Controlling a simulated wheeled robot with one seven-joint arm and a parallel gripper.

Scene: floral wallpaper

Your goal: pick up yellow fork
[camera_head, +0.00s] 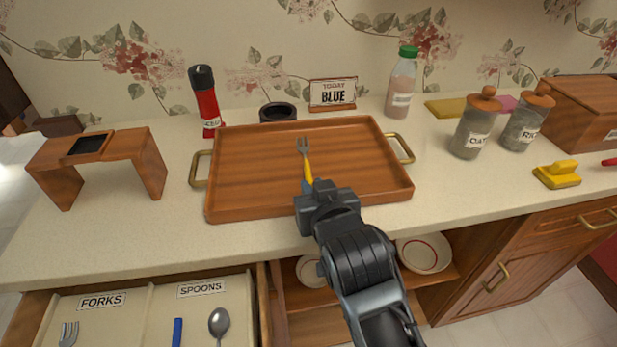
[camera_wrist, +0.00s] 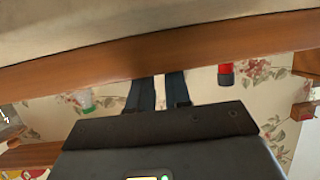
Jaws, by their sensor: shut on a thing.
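The yellow fork (camera_head: 308,171) has grey tines and a yellow handle. It is over the wooden tray (camera_head: 240,207), tines pointing to the back wall; I cannot tell whether it touches the tray's floor. My gripper (camera_head: 310,187) is at the tray's front edge, shut on the fork's handle end, which the jaws hide. In the wrist view, my two dark fingers (camera_wrist: 157,92) show with a narrow gap, and the brown tray wall (camera_wrist: 60,75) crosses the picture; the fork cannot be made out there.
A red bottle (camera_head: 206,105), a dark bowl (camera_head: 278,112), a sign (camera_head: 333,94) and a green-capped bottle (camera_head: 401,85) stand behind the tray. A wooden stand (camera_head: 140,160) is at left, jars (camera_head: 473,128) at right. An open drawer (camera_head: 140,310) labelled FORKS and SPOONS is below left.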

